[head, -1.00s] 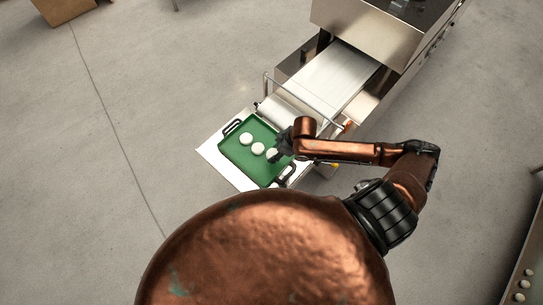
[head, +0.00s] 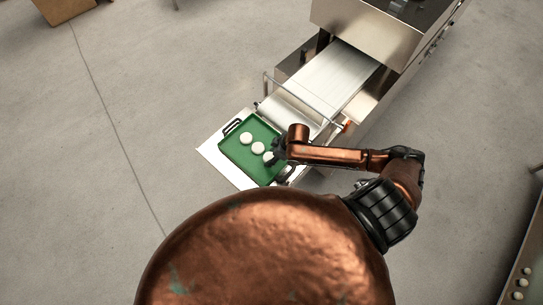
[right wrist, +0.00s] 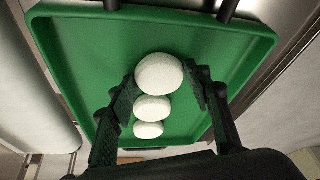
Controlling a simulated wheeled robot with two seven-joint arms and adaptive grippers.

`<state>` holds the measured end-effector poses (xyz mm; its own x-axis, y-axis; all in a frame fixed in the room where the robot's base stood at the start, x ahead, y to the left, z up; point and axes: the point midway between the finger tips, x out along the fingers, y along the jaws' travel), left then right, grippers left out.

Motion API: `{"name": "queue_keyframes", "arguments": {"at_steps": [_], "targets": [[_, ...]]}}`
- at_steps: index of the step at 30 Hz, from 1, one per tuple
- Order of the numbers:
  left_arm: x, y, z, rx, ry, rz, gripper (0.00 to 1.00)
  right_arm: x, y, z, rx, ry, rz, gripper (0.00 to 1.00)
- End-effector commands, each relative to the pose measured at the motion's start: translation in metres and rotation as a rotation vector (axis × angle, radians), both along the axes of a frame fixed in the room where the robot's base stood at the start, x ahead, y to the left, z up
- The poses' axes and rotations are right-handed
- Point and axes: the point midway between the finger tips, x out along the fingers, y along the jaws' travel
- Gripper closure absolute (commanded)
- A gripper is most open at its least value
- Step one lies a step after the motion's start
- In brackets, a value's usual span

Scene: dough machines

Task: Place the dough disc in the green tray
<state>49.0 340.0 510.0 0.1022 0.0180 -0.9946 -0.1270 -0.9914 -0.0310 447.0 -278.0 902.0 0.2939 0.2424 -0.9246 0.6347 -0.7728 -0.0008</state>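The green tray (head: 238,160) lies on the white shelf at the machine's near end. Three white dough discs form a row over it: one toward the back (head: 245,138), one in the middle (head: 258,148), and one at my right gripper (head: 268,157). My right gripper (head: 275,152) is above the tray's right part. In the right wrist view its two fingers (right wrist: 161,78) stand on either side of the nearest disc (right wrist: 158,73), close against its edges. Whether this disc touches the tray floor is unclear. The left gripper is not in view.
The steel machine with its conveyor (head: 335,78) rises behind the tray, with a thin metal rail (head: 300,98) across it. A cardboard box (head: 62,8) is at the far left. Another surface with several discs (head: 522,283) is at the lower right. The floor at left is clear.

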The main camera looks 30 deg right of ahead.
Motion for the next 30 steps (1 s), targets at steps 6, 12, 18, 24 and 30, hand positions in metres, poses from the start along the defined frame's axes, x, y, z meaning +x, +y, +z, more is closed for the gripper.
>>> {"name": "queue_keyframes", "arguments": {"at_steps": [6,12,18,24,30], "targets": [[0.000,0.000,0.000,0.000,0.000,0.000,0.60,0.000,0.000,0.000,0.000,0.000,0.000,0.43],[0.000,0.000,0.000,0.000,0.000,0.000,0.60,0.000,0.000,0.001,-0.001,-0.001,0.000,0.43],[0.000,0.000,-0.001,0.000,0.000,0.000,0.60,-0.005,-0.006,0.019,-0.003,-0.002,0.001,0.43],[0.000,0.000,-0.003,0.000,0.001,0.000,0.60,-0.018,-0.016,0.057,-0.003,-0.001,0.001,0.43],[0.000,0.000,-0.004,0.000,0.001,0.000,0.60,-0.029,-0.025,0.092,-0.003,-0.001,0.001,0.43]]}}
